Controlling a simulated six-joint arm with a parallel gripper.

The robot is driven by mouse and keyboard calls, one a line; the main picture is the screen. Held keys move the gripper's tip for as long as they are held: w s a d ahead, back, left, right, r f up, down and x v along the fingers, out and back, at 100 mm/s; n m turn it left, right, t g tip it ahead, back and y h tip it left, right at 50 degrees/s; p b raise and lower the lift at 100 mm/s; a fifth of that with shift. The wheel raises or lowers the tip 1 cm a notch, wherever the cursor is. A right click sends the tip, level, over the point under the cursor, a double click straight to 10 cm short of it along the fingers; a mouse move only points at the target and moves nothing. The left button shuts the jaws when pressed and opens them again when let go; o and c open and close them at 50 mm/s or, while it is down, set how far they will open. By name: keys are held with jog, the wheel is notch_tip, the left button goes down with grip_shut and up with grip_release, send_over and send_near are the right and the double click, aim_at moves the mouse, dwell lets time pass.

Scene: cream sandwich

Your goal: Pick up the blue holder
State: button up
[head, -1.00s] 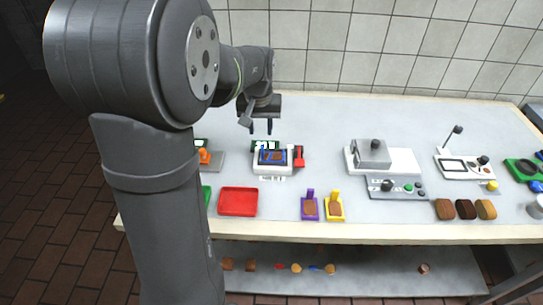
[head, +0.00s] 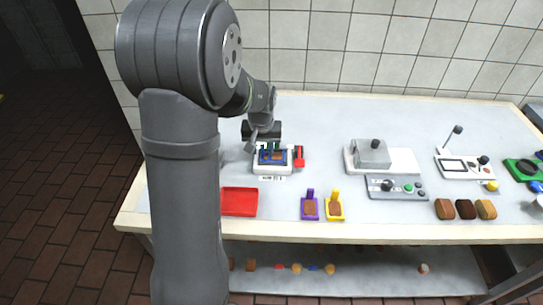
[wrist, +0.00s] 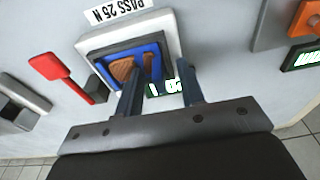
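The blue holder (head: 273,157) sits in a white press-like device (head: 260,168) on the table, with a brown piece in it. In the wrist view the blue holder (wrist: 150,52) lies inside a dark frame on the white device (wrist: 88,44), beside a label reading "PASS 25 N". My gripper (wrist: 161,72) is open, its two dark fingers apart at the near edge of the holder. I cannot tell whether they touch it. In the head view my gripper (head: 268,146) is just above and behind the device, its fingers partly hard to make out.
A red lever (head: 299,156) is at the device's right side. A red tray (head: 239,202), a purple holder (head: 310,208) and a yellow holder (head: 334,207) lie in front. A grey machine (head: 372,155) stands to the right. Table space between them is clear.

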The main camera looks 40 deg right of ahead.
grip_shut()
jog(key=shift+r, duration=0.1)
